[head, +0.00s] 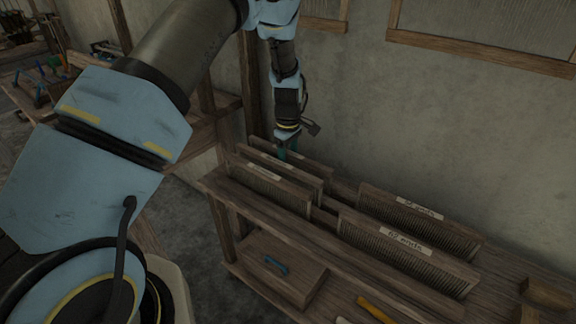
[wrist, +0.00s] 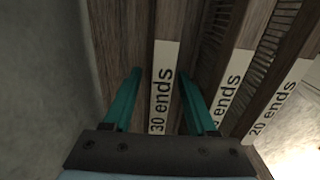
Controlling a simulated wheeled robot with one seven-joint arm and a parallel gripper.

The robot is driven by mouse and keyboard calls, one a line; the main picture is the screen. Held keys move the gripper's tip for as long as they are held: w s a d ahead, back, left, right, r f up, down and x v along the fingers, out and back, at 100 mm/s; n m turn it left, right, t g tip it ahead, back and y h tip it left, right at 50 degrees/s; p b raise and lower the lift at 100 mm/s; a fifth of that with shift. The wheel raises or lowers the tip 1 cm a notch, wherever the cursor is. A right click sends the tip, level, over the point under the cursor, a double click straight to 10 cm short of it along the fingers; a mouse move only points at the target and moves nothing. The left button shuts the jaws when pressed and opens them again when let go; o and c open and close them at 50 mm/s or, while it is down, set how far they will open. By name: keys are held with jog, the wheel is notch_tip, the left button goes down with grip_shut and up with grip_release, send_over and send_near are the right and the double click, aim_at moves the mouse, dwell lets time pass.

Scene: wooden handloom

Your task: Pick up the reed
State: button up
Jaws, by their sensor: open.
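Several wooden reeds stand on edge on a wooden bench. In the wrist view, the reed labelled "30 ends" (wrist: 162,90) lies between the two teal fingers of my gripper (wrist: 160,74). The fingers are open, one on each side of its top edge, with gaps visible. In the head view, my gripper (head: 289,148) points down over the back of the left group of reeds. The rearmost reed (head: 318,168) there is partly hidden by the gripper and the reeds in front. How deep the fingers reach is hard to tell.
A middle reed (head: 280,170) and a front reed (head: 268,190) stand close in front. Two more reeds stand to the right, a front one (head: 400,250) and a back one (head: 425,215). A plaster wall (head: 480,120) rises close behind the bench.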

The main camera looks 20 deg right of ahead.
jog(key=shift+c, duration=0.3)
grip_shut()
dwell(0.4)
